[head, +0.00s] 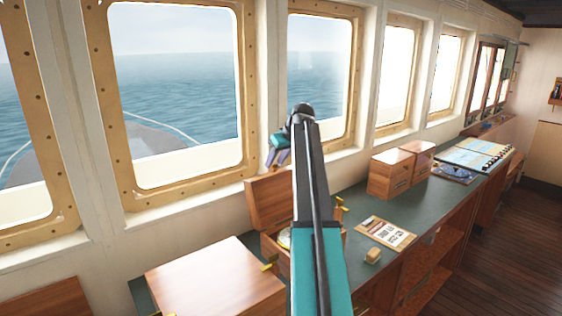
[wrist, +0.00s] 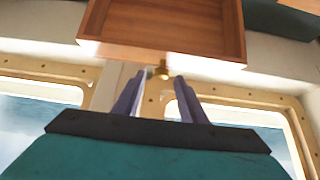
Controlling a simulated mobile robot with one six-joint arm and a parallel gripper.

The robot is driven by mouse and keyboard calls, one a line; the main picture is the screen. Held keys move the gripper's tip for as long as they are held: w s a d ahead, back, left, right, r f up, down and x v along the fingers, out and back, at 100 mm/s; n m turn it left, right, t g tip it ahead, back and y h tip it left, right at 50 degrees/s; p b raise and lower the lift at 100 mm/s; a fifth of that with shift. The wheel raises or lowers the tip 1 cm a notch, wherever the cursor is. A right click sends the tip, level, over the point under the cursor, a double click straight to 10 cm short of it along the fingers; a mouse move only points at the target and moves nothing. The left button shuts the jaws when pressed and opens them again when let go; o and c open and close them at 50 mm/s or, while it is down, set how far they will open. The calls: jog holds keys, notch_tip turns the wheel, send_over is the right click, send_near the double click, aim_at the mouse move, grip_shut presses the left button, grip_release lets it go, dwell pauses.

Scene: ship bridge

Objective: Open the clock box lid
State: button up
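The clock box (head: 275,250) stands on the green counter, with its wooden lid (head: 268,200) raised upright and tilted back toward the window. A part of the round clock (head: 284,238) shows inside; my arm hides the box's right side. My gripper (head: 276,164) is above the lid's top edge at the window. In the wrist view the lid (wrist: 165,22) fills the top, its recessed inner side visible. A small brass catch (wrist: 163,71) on the lid's edge lies between the tips of my gripper (wrist: 160,77). The fingers stand apart, with gaps beside the catch.
A larger wooden box (head: 215,278) stands left of the clock box. Two wooden boxes (head: 392,172), a paper sheet (head: 386,233) and a small tan block (head: 373,256) are to the right on the counter (head: 345,200). Window frames (head: 250,90) rise close behind my gripper.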

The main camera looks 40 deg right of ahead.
jog(key=b+v, duration=0.3)
jog(key=v, duration=1)
jog(key=shift+r, duration=0.25)
jog(key=shift+s+f, duration=0.1)
jog(key=shift+s, duration=0.1)
